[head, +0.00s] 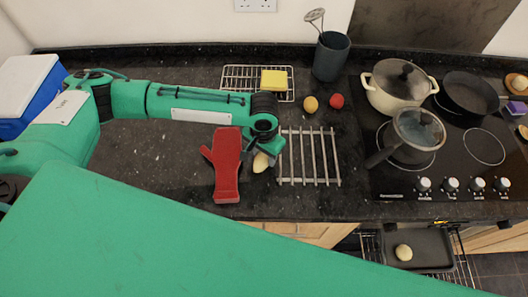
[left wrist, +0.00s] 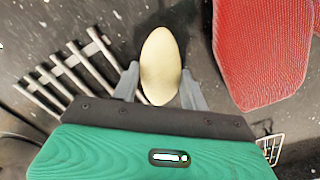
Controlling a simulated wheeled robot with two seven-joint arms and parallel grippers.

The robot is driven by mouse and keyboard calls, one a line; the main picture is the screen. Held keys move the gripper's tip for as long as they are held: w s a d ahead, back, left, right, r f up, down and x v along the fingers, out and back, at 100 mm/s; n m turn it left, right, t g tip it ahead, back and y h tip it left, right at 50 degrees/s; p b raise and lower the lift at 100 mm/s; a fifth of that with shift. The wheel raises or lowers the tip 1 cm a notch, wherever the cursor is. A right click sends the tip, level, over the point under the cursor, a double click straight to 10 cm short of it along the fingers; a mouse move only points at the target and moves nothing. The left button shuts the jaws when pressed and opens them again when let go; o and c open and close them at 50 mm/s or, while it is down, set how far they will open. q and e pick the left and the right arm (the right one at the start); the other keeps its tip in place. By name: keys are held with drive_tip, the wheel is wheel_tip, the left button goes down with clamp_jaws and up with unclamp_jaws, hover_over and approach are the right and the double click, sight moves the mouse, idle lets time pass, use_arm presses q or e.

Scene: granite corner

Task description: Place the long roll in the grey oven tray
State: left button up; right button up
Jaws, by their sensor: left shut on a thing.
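The long roll (head: 261,163), pale and oval, is between the fingers of my left gripper (head: 268,150), over the worktop between the red oven mitt and a metal rack. In the left wrist view the long roll (left wrist: 160,62) sits between the two grey fingers, which are shut on it. The dark grey oven tray (head: 432,254) is low at the lower right, below the hob front, with a round pale roll (head: 404,252) in it. My left gripper is well to the left of the tray and above it. My right gripper is not in view.
The red mitt (head: 227,165) lies just left of my left gripper, and the barred rack (head: 309,158) just right. A hob with a cream pot (head: 395,95), a saucepan (head: 417,130) and a frying pan (head: 466,95) fills the right. The counter's front edge lies before the tray.

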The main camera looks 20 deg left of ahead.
use_arm(q)
drive_tip(key=o, duration=0.7)
drive_tip(key=shift+f, duration=0.1)
drive_tip(key=shift+c, duration=0.2)
drive_tip(key=o, duration=0.3)
